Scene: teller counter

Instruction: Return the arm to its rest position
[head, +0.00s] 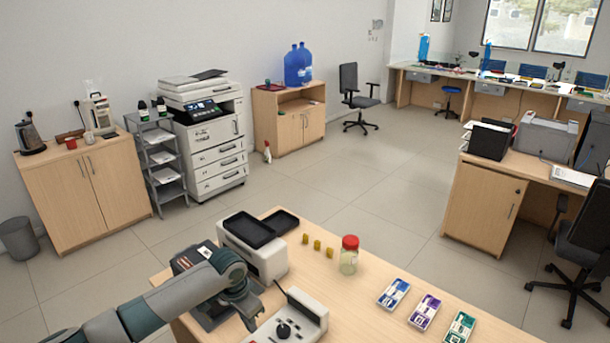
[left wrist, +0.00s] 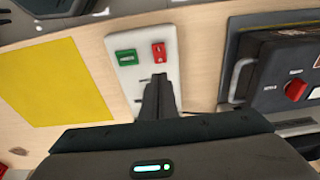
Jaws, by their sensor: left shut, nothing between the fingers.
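My left arm (head: 165,303) reaches in from the left over the wooden counter (head: 370,316). My left gripper (head: 252,316) points down, close to the left of a white device with a black knob (head: 284,330). In the left wrist view its fingers (left wrist: 158,90) are together with nothing between them. They appear over a white panel (left wrist: 130,72) that carries a green button (left wrist: 125,57) and a red button (left wrist: 158,50). I cannot tell whether the fingertips touch the panel. My right gripper is not in view.
A white machine with black trays (head: 254,261) stands just behind my gripper. The left wrist view shows a yellow sheet (left wrist: 55,85) and a dark box with a red knob (left wrist: 295,90).

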